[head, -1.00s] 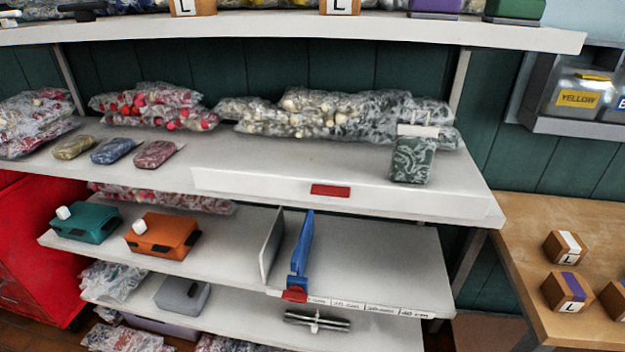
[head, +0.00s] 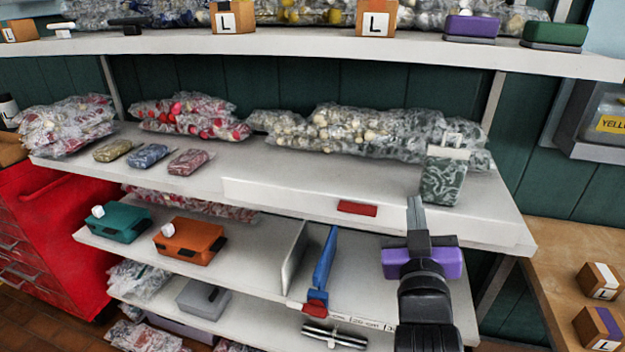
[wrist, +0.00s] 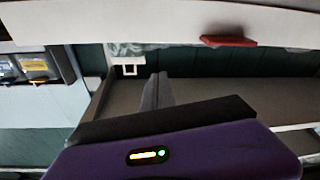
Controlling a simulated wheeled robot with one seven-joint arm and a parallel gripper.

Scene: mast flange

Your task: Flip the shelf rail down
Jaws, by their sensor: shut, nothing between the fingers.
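The shelf rail (head: 290,192) is a long white strip standing up along the front edge of the middle shelf, with a red tab (head: 357,208) on its front. My gripper (head: 414,203) is shut and empty, its fingers pointing up in front of the shelf edge, right of the tab and just below the patterned pouch. Whether it touches the rail cannot be told. In the wrist view the closed fingertips (wrist: 157,78) show below a white shelf edge (wrist: 120,25), apart from the red tab (wrist: 228,41) to their right. My arm hides part of the lower shelf.
A green patterned pouch (head: 445,176) stands upright near the rail's right end. Bagged goods (head: 350,132) line the shelf's back. A wooden table (head: 560,262) stands at right.

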